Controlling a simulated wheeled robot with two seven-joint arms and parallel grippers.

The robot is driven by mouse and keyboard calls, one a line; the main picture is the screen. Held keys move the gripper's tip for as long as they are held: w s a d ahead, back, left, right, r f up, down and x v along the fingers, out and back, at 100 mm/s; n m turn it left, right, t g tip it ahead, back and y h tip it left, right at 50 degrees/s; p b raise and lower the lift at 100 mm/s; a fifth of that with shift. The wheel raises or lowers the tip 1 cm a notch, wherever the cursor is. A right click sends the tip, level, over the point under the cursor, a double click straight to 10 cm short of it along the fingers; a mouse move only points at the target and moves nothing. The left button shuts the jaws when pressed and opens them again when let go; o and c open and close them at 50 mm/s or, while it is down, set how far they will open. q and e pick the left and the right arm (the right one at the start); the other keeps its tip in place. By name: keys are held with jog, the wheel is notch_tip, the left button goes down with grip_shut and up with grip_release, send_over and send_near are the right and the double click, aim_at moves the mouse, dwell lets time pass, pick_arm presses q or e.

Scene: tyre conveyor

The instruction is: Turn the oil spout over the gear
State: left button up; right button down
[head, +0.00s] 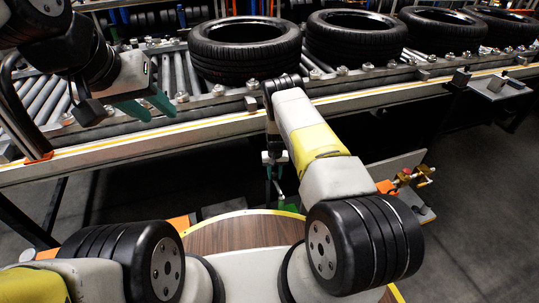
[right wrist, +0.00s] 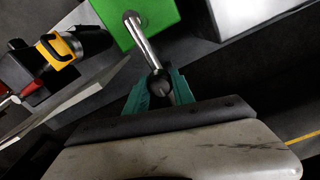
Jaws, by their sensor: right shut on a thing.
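The oil spout (right wrist: 143,42) is a shiny metal tube with a dark rounded end, over a bright green block in the right wrist view. My right gripper (right wrist: 158,90) has its teal fingers shut on that dark end. In the head view my right gripper (head: 273,160) hangs below the conveyor's front edge, mostly behind my arm, with a bit of the green block (head: 290,206) beneath it. My left gripper (head: 146,107) is open and empty above the conveyor's near edge at the left. I cannot make out a gear in either view.
Black tyres (head: 245,50) lie on the roller conveyor (head: 180,75), whose front rail (head: 200,143) runs across the head view. A grey shelf with brass and red fittings (head: 408,178) stands at the right. A yellow and black part (right wrist: 70,45) is left of the green block (right wrist: 120,22).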

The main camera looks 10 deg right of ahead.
jog(key=shift+a, duration=0.15)
dwell(0.8)
jog(key=s+a+n, duration=0.3)
jog(key=s+n, duration=0.3)
jog(key=n, duration=0.4)
jog(key=s+a+n, duration=0.3)
jog(key=s+n, duration=0.3)
jog(key=n, duration=0.4)
jog(key=shift+s+a, duration=0.15)
jog(key=shift+a, duration=0.1)
dwell(0.3)
jog(key=c, duration=1.1)
grip_release()
jog(key=shift+s, duration=0.1)
jog(key=shift+o, duration=0.2)
